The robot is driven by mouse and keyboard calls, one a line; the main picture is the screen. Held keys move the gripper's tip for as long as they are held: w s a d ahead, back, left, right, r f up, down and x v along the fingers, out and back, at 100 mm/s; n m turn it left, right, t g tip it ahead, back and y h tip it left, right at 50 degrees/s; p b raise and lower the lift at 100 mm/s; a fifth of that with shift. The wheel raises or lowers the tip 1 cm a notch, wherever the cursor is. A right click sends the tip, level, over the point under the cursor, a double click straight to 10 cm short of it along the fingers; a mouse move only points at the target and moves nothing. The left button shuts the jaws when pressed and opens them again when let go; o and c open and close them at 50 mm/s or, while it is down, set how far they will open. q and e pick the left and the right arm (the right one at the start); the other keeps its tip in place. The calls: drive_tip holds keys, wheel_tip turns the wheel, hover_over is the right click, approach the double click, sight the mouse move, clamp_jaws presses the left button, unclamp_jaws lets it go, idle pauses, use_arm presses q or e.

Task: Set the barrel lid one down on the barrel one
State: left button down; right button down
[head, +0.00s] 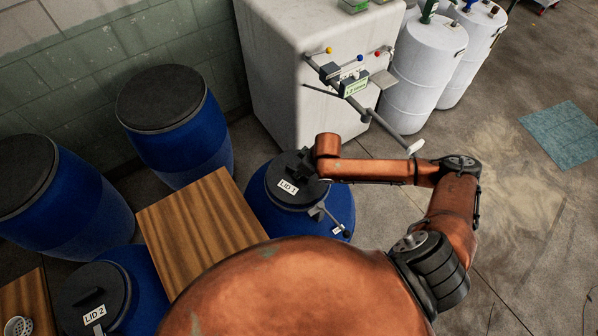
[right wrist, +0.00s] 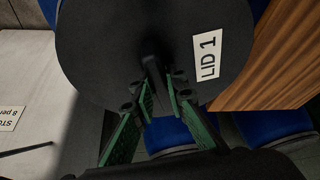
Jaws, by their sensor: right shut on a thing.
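Barrel lid one, a black disc labelled LID 1 (head: 291,187), is over the top of barrel one (head: 264,215), a blue barrel in the middle of the head view. In the right wrist view the lid (right wrist: 110,50) looks broad and close, with its label at the right. My right gripper (right wrist: 160,85) has green-padded fingers shut on the lid's central handle. In the head view my orange arm partly hides this gripper. Whether the lid touches the barrel's rim or hovers above it I cannot tell. My left gripper is not in view.
A wooden-topped box (head: 195,225) stands left of barrel one, and a barrel with LID 2 (head: 95,300) is at lower left. Two blue barrels with black tops (head: 180,145) stand by the wall. A white cabinet (head: 285,75) stands behind. Floor at right is mostly clear.

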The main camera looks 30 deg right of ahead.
drive_tip(key=shift+f, duration=0.25)
drive_tip(key=shift+f, duration=0.3)
drive_tip(key=c, duration=1.9)
unclamp_jaws()
drive_tip(key=shift+c, duration=0.2)
drive_tip(key=shift+r, duration=0.55)
drive_tip(key=v, duration=1.2)
drive_tip(key=shift+r, duration=0.1)
